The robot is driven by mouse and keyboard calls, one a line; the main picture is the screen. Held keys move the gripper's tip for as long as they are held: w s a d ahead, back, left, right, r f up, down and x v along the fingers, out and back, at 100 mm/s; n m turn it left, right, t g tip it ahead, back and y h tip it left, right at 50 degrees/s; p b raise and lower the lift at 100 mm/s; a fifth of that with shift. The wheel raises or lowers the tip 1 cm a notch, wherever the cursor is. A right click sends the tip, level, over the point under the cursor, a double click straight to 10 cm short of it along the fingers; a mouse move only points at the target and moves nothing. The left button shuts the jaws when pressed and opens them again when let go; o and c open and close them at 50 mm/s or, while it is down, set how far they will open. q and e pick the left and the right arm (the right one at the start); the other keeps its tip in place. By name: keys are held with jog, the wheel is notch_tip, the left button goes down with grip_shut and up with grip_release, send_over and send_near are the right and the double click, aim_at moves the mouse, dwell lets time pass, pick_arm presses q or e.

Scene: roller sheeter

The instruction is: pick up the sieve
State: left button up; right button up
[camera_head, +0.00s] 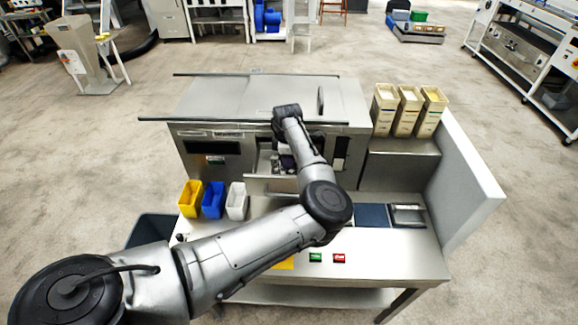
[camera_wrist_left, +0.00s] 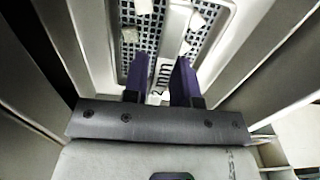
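The sieve (camera_wrist_left: 197,50) shows in the left wrist view as a light frame with dark mesh panels, a pale middle bar and some whitish bits on it. It lies between the walls of a narrow metal space. My left gripper (camera_wrist_left: 160,82) has its two dark purple fingers apart, one on each side of the middle bar; I cannot tell whether they touch it. In the head view my left gripper (camera_head: 285,160) reaches down at the opened drawer (camera_head: 262,186) in the machine's front, and the sieve cannot be made out there. My right gripper is not in view.
Yellow, blue and white bins (camera_head: 213,202) stand on the worktable left of the drawer. Tall beige containers (camera_head: 409,112) stand on the right shelf beside a pale side panel (camera_head: 470,180). Green and red buttons (camera_head: 327,258) are at the table's front. Drawer walls are close around my left gripper.

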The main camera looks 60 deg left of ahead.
pick_arm(q)
grip_shut()
jog(key=shift+r, duration=0.1)
notch_tip(320, 180, up, 28)
jog(key=p, duration=0.2)
dwell(0.5)
